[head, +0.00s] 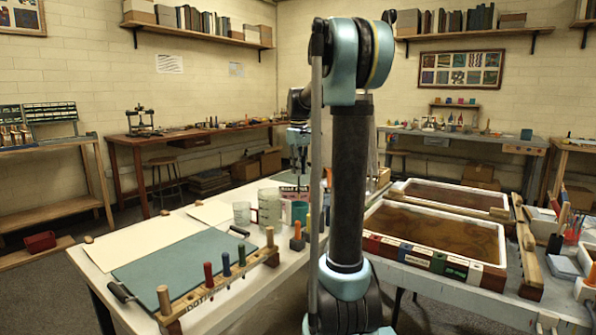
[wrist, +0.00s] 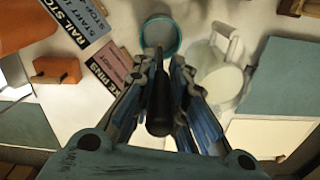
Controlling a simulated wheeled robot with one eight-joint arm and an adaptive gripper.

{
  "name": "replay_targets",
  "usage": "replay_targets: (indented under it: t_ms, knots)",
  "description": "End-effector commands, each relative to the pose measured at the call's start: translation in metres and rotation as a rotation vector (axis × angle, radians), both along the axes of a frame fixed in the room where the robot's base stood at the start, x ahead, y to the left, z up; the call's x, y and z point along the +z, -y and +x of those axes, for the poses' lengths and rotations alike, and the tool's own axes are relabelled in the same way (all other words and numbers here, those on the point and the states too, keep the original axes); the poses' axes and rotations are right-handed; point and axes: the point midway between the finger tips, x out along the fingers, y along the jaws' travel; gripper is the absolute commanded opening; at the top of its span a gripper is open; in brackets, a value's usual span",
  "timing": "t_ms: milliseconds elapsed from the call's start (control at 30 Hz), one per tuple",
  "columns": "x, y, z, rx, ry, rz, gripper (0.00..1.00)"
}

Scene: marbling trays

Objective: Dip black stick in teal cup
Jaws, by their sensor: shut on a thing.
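The teal cup (wrist: 172,22) is at the top middle of the wrist view, its round mouth facing the camera. In the head view the teal cup (head: 300,211) stands on the white table among clear measuring cups. My gripper (wrist: 162,75) is shut on the black stick (wrist: 159,105), which lies between its fingers. The stick's far end overlaps the near part of the cup's mouth in the wrist view; I cannot tell how deep it is. In the head view my gripper (head: 299,172) hangs above the cups, and the stick is too small to make out.
A pale jug (wrist: 222,80) stands close right of the cup in the wrist view. Printed cards (wrist: 110,62) and an orange block (wrist: 56,69) lie left. In the head view, a wooden rack (head: 190,302) of coloured handles stands in front and marbling trays (head: 440,228) lie right.

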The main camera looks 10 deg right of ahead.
Motion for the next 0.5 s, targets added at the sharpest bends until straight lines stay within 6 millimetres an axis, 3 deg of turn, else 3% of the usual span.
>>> replay_targets:
  t_ms: [233, 500]
  knots:
    - [0.007, 0.000, 0.000, 0.000, 0.000, 0.000, 0.01]
    - [0.028, 0.000, 0.000, 0.000, 0.000, 0.000, 0.01]
